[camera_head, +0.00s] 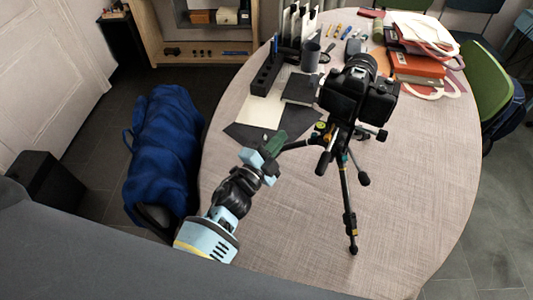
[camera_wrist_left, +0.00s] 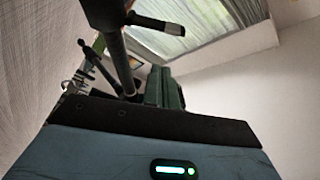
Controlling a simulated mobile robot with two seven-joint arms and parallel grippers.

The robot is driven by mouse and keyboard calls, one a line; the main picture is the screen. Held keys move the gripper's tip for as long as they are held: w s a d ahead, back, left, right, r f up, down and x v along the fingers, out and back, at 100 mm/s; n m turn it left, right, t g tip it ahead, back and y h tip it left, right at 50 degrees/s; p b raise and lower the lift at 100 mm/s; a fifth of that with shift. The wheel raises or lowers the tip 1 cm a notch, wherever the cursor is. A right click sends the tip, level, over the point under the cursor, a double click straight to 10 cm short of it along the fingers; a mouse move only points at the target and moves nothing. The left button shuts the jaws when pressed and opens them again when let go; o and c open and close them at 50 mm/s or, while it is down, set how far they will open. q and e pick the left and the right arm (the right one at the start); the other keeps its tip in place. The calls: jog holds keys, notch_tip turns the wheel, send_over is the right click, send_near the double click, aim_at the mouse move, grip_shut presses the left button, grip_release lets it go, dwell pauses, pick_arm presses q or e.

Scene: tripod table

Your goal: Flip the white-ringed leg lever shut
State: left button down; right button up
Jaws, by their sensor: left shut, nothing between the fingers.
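A black camera (camera_head: 357,95) sits on a black tripod (camera_head: 340,138) on the table. One leg (camera_head: 349,210) reaches toward the front, with dark clamps and small coloured bands. Another leg (camera_head: 297,144) runs left, close to my left gripper (camera_head: 275,143). That gripper has green fingers, shut and empty, beside this leg; I cannot tell if they touch. In the left wrist view the green fingers (camera_wrist_left: 165,88) show next to the dark tripod parts (camera_wrist_left: 112,45). A pale ringed part (camera_wrist_left: 78,83) shows at the left there. The lever's position is too small to tell. My right gripper is out of view.
The table (camera_head: 285,215) is bare at the front. A black pen holder (camera_head: 266,75), a grey mug (camera_head: 310,55) and dark sheets stand behind the gripper. Books (camera_head: 417,65) lie at the back right.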

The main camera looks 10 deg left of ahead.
aim_at(264, 136)
pick_arm(q)
jog(key=a+f, duration=0.2)
jog(key=a, duration=0.1)
jog(key=shift+a, duration=0.3)
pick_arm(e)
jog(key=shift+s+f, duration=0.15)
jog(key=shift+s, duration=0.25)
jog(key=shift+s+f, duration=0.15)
pick_arm(q)
jog(key=shift+a+f+n+t+b, duration=0.1)
jog(key=shift+a+n+t+b, duration=0.25)
jog(key=shift+n, duration=0.55)
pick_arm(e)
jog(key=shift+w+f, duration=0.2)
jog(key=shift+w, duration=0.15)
pick_arm(q)
jog(key=shift+a+f, duration=0.4)
jog(key=shift+a, duration=0.15)
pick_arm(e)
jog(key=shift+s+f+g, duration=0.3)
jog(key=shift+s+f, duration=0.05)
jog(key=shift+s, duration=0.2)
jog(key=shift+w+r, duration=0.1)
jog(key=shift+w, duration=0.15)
